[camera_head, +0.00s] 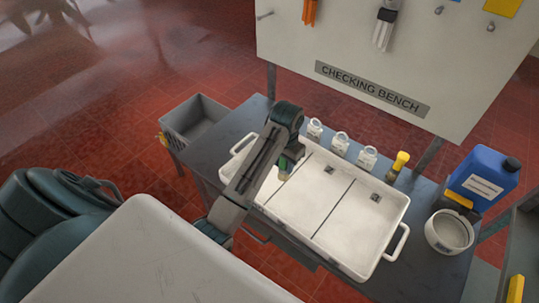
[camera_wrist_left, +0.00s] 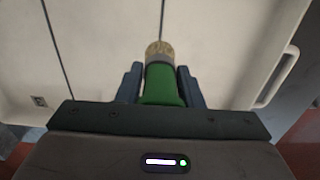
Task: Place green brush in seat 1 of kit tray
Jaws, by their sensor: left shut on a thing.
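My left gripper (camera_head: 291,150) is shut on the green brush (camera_head: 283,165), which points bristles-down over the left compartment of the white kit tray (camera_head: 330,222). In the left wrist view the brush's green handle (camera_wrist_left: 161,88) sits between the two dark fingers, with a grey collar and tan bristles beyond them. I cannot tell whether the bristles touch the tray floor. The tray has three compartments split by thin dark lines, and small dark square marks show in it. My arm hides part of the left compartment. My right gripper is not in view.
White round holders (camera_head: 340,141) stand behind the tray, with a yellow-topped item (camera_head: 398,164) to their right. A blue container (camera_head: 484,180) and a white bowl (camera_head: 449,232) are at the bench's right. A grey bin (camera_head: 195,119) is at left. A sign board (camera_head: 400,60) rises behind.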

